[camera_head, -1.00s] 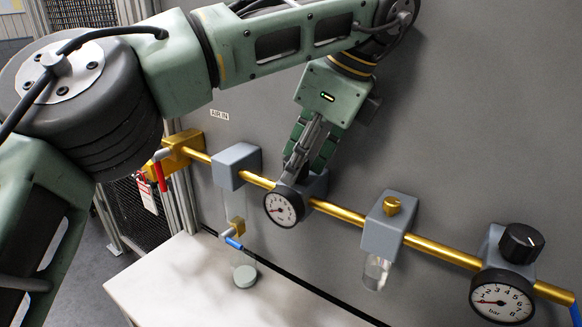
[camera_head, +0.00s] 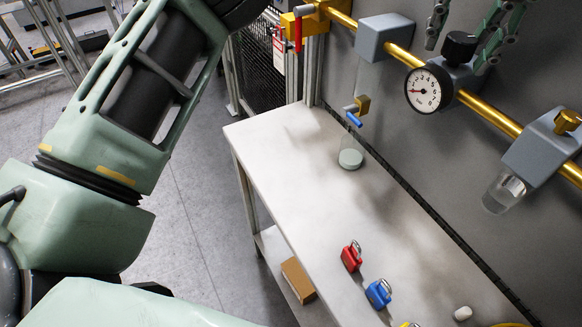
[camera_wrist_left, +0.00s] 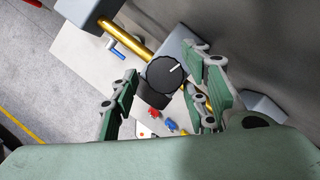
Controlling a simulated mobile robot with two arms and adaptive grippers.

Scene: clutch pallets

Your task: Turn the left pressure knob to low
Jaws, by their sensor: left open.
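The left pressure knob (camera_head: 460,47) is a black knob on a regulator block of the brass pipe, behind a round white gauge (camera_head: 428,88). The gauge's red needle points left. My left gripper (camera_head: 464,42) is open, with one finger on each side of the knob; no contact shows. In the left wrist view the knob (camera_wrist_left: 167,73) lies between the spread fingers (camera_wrist_left: 162,64), its white mark pointing up and right. Most of my gripper's palm is cut off at the top of the head view. My right gripper is not in view.
A grey block with a clear bowl (camera_head: 543,147) hangs on the brass pipe to the right. A blue-handled valve (camera_head: 355,117) hangs to the left. Red (camera_head: 351,256) and blue (camera_head: 378,293) padlocks lie on the white table (camera_head: 290,185). Grey wall stands close behind the pipe.

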